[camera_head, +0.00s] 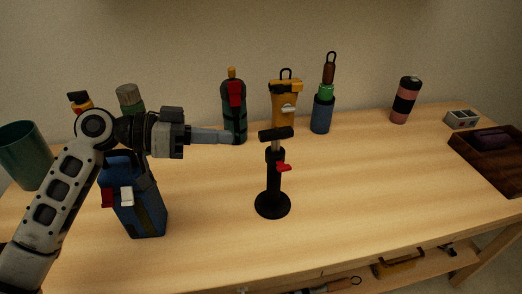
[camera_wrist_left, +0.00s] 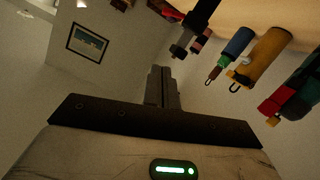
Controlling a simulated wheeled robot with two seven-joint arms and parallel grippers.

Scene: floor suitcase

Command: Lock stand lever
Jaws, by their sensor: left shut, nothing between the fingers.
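The black stand (camera_head: 273,185) stands upright on the wooden table on a round base, with a black crossbar (camera_head: 276,133) on top. Its small red lever (camera_head: 283,168) sticks out to the right of the post, a little below the crossbar. My left gripper (camera_head: 237,137) is shut and empty. It points right, with its tips left of the crossbar and apart from it in the picture. The shut fingers also show in the left wrist view (camera_wrist_left: 162,88). The lever cannot be made out clearly there. My right gripper is not in view.
Behind stand a dark bottle with red (camera_head: 234,108), a yellow container (camera_head: 284,106), a blue-green bottle (camera_head: 322,112) and a pink-black tumbler (camera_head: 404,100). A blue container (camera_head: 140,212) is under my left arm. A dark tray (camera_head: 490,173) lies right. The table right of the stand is clear.

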